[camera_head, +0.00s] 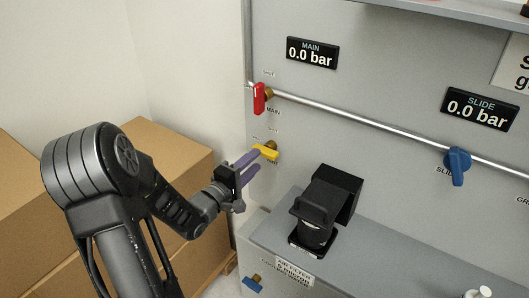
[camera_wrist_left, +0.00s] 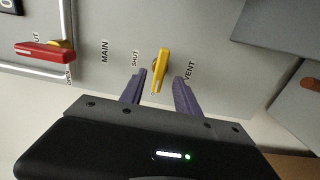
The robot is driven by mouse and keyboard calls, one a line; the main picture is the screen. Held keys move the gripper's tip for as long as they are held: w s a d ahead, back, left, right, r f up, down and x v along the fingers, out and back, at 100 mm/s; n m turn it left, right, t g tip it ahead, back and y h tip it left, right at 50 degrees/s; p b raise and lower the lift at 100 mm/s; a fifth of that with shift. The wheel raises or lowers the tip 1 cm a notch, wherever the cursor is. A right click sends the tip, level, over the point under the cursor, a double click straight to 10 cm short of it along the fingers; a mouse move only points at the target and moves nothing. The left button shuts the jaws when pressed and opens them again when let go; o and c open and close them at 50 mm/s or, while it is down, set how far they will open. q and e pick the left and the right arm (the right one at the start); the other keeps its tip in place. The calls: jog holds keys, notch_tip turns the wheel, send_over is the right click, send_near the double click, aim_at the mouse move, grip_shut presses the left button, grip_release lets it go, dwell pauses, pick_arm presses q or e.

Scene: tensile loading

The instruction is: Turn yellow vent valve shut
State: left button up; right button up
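The yellow vent valve handle (camera_head: 265,152) is on the grey panel, below the red main valve. In the left wrist view the yellow handle (camera_wrist_left: 160,70) stands between the tips of my two purple fingers, with a gap to each side. My left gripper (camera_head: 250,163) reaches the panel from the left, open, its fingertips beside the handle. In the left wrist view the left gripper (camera_wrist_left: 160,88) straddles the handle. The word SHUT is printed to the handle's left there, VENT to its right. My right gripper is not in view.
The red main valve (camera_head: 260,98) is above the vent valve on a metal pipe (camera_head: 350,113). A blue slide valve (camera_head: 457,165) is at the right. A black device (camera_head: 327,208) stands on the grey ledge (camera_head: 275,232) below. Cardboard boxes (camera_head: 168,150) are behind my arm.

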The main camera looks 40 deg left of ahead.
aim_at(262, 154)
pick_arm(q)
jog(key=w, duration=0.6)
jog(key=shift+c, duration=0.4)
grip_shut()
